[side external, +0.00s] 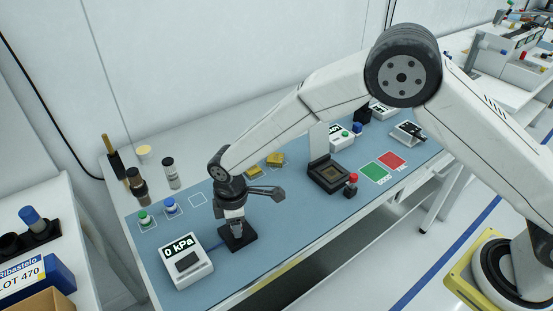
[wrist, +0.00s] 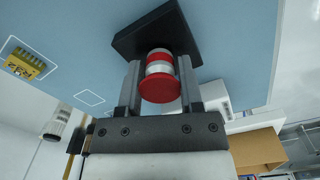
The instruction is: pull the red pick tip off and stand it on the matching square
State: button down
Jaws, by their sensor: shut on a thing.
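My gripper (side external: 236,224) points down at a black block (side external: 238,243) on the blue mat. In the wrist view, my gripper (wrist: 160,66) is shut on the red pick tip (wrist: 160,91), which has red and white bands and a wide red disc. The tip is between the two fingers, with the black block (wrist: 140,33) just beyond it. I cannot tell whether tip and block touch. An empty outlined square (side external: 198,199) lies left of my gripper. Its colour looks whitish, and I cannot confirm that it matches.
A green-topped tip (side external: 144,217) and a blue-topped tip (side external: 170,205) stand on squares at left. A 0 kPa box (side external: 186,264) is in front of them. Yellow chips (side external: 275,160) lie behind my gripper. A black socket (side external: 329,176) and a red-topped knob (side external: 352,180) stand at right.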

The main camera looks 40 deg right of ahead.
jog(key=shift+r, duration=0.45)
dwell(0.7)
jog(key=shift+r, duration=0.9)
jog(key=shift+d, duration=0.1)
